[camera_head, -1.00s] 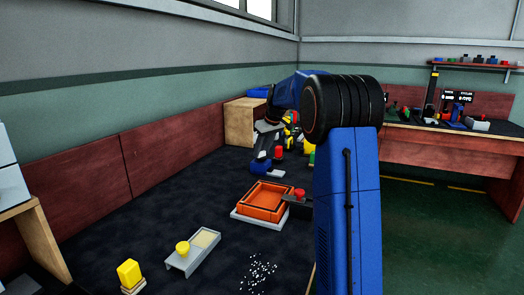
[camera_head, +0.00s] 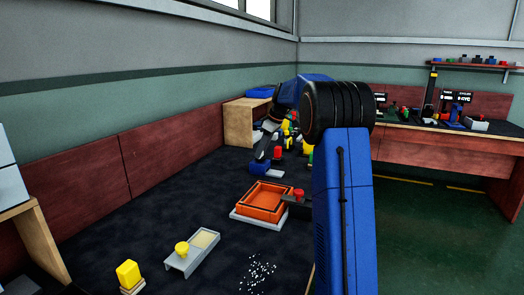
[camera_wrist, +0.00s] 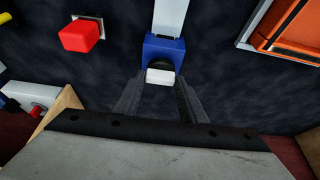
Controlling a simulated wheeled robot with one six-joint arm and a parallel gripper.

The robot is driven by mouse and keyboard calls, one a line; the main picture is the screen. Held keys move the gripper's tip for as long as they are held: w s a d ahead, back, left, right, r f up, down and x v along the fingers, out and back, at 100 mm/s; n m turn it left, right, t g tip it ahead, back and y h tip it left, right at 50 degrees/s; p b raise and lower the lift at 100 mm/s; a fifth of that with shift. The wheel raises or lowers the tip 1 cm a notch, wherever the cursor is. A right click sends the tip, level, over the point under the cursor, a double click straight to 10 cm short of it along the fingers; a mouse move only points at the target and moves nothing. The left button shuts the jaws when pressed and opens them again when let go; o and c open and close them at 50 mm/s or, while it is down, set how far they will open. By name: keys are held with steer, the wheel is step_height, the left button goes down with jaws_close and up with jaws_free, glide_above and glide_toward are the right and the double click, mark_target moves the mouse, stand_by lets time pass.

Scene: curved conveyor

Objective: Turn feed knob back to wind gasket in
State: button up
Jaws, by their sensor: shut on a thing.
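A blue block (camera_wrist: 164,48) with a dark round opening stands on the dark table, with a pale grey strip (camera_wrist: 171,14) running away from it. A small white knob (camera_wrist: 160,76) is at its near side. My gripper (camera_wrist: 160,80) is shut on the white knob, one dark finger on each side. In the head view the blue block (camera_head: 259,168) is beyond the orange tray, with my gripper above it, small and partly unclear. I cannot make out a gasket.
A red block (camera_wrist: 80,36) stands left of the blue block. The orange tray (camera_head: 245,211) lies nearer my body.

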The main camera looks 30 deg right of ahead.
steer(key=o, duration=1.1)
steer(key=shift+c, duration=0.2)
steer(key=v, duration=1.7)
steer(key=shift+s, duration=0.2)
steer(key=shift+r, duration=0.1)
